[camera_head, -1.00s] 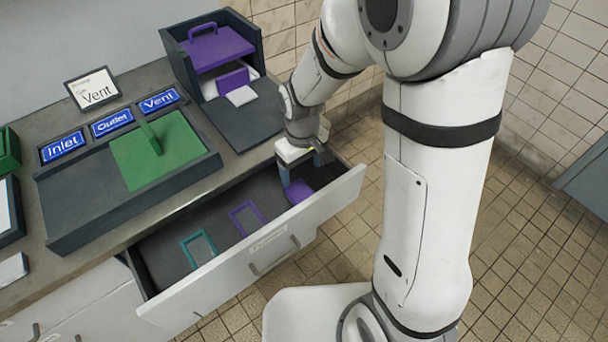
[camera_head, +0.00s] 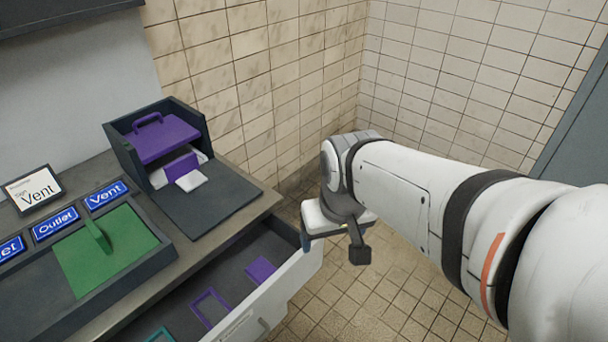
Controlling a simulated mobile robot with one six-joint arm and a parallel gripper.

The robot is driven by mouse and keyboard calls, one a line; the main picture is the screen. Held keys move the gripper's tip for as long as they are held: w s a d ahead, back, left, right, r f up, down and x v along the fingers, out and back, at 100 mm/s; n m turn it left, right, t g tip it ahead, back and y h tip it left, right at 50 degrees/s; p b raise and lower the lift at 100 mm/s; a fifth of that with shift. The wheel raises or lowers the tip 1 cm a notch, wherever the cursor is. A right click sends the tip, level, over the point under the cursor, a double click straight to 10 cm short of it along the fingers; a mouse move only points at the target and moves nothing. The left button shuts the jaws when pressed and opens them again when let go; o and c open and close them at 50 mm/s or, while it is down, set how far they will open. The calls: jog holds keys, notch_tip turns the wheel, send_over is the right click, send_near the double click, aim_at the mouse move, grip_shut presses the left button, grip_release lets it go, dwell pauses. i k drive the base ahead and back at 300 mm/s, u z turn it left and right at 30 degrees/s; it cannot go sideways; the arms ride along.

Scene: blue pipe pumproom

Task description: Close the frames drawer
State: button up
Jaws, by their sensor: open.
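The frames drawer (camera_head: 296,270) is pulled out from the counter, with its pale front facing the lower right and a handle and label on it. My gripper (camera_head: 333,248) is open and empty, just beyond the right end of the drawer front. One finger is close to the drawer's corner; I cannot tell whether it touches.
The counter (camera_head: 228,229) carries a dark open box (camera_head: 205,140) with purple parts, and a tray with a green plate (camera_head: 112,250) and blue signs. A "Vent" card (camera_head: 34,190) stands at left. Tiled walls close off the back; the floor (camera_head: 375,300) right of the drawer is clear.

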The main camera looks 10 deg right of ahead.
aim_at(275, 238)
jog(key=u, duration=0.05)
jog(key=k, duration=1.05)
jog(key=u, duration=0.1)
